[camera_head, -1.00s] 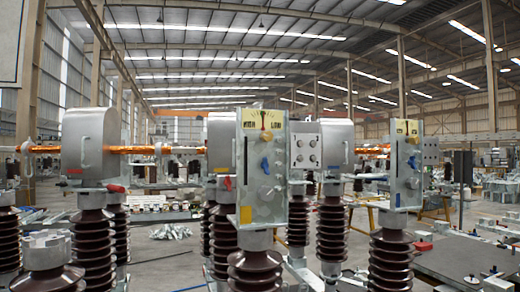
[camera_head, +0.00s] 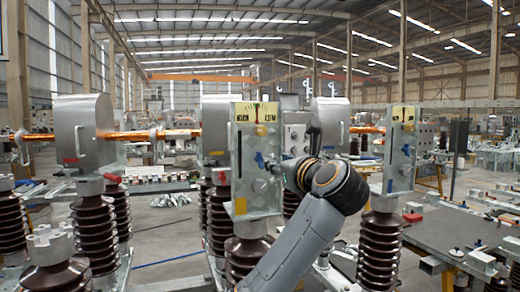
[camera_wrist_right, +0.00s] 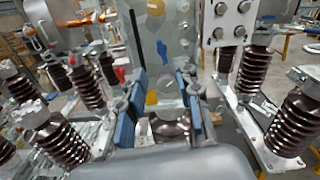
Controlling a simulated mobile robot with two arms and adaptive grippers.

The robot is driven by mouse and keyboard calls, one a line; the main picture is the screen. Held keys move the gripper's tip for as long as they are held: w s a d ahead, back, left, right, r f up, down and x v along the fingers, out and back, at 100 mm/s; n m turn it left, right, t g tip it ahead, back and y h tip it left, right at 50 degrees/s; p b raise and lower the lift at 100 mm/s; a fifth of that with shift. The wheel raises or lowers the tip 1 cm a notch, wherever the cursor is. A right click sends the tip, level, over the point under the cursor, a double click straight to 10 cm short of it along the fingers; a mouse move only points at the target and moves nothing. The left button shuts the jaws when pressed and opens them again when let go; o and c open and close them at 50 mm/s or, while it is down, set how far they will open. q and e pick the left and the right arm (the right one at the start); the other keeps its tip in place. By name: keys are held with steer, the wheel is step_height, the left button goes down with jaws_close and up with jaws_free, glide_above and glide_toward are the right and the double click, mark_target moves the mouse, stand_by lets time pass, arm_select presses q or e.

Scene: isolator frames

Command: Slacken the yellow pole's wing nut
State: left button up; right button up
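The yellow pole's mechanism plate (camera_head: 240,180) stands upright in the middle of the head view, with a yellow scale (camera_head: 256,113) on top and a yellow marker (camera_head: 240,206) low down. A small blue wing nut (camera_head: 260,160) sits on its face; it also shows in the right wrist view (camera_wrist_right: 163,52). My right gripper (camera_head: 276,170) is close to the plate, just right of and slightly below the nut. In the right wrist view its blue-padded fingers (camera_wrist_right: 157,101) are apart with nothing gripped between them; the nut lies above the fingertips. My left gripper is not seen.
A similar plate (camera_head: 402,150) with a blue nut stands to the right. A grey box (camera_head: 84,130) with a red marker is at the left. Brown ribbed insulators (camera_head: 380,248) carry the poles closely around my arm. A grey bench (camera_head: 450,235) lies right.

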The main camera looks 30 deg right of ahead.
mark_target(260, 155)
steer(key=p+x, duration=0.6)
steer(key=x, duration=0.7)
steer(key=shift+w+d+f, duration=0.1)
steer(key=shift+w, duration=0.2)
jaws_close()
steer(key=shift+f, duration=0.1)
